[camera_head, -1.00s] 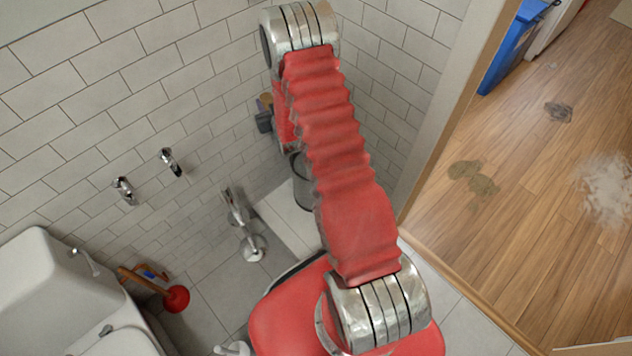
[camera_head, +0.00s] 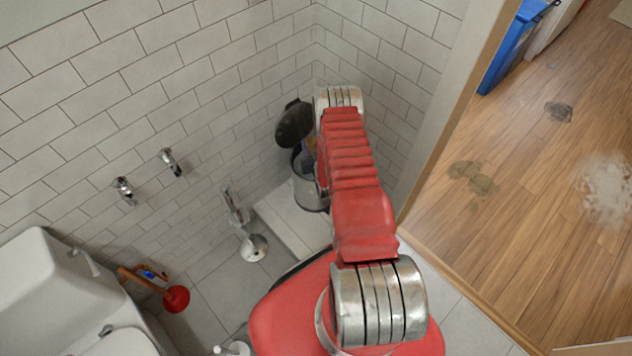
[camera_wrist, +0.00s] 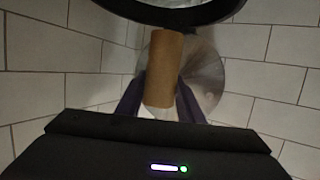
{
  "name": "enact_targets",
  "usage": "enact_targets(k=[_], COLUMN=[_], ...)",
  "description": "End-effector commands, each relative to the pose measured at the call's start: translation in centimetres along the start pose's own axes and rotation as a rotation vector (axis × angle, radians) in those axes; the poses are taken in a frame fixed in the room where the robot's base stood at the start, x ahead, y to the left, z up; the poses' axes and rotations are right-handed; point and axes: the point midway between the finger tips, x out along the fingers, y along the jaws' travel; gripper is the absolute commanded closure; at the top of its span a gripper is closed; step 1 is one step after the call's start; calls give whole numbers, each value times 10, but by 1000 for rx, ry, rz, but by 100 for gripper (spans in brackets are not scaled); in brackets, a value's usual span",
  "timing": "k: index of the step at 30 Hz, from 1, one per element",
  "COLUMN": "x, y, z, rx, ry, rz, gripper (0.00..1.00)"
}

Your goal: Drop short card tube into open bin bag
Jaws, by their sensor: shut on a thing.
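The brown card tube (camera_wrist: 165,60) is upright in the wrist view, between the two purple fingers of my gripper (camera_wrist: 160,92), which is shut on it. Behind the tube is a pale, see-through round surface (camera_wrist: 207,75), which looks like the bag in the bin. A dark curved rim (camera_wrist: 215,12) crosses the top of that view. In the head view the grey bin (camera_head: 309,192) stands in the corner with its black lid (camera_head: 294,123) raised. My arm hides most of the gripper and part of the bin there; I cannot tell whether the tube is inside the opening.
White tiled walls (camera_head: 240,65) meet close behind the bin. A metal brush stand (camera_head: 252,245) is left of the bin. A toilet (camera_head: 50,285) and a red plunger (camera_head: 175,298) are at lower left. A doorway at right opens onto wooden floor (camera_head: 530,190).

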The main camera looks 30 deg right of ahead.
Motion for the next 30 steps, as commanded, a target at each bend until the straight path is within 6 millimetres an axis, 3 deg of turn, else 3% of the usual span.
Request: enact_targets(k=[3, 19, 30], x=[-2, 0, 10], y=[5, 6, 6], z=[11, 16, 49], rx=[3, 4, 4], ry=[1, 1, 0], rz=[6, 7, 8], gripper=[86, 86, 86])
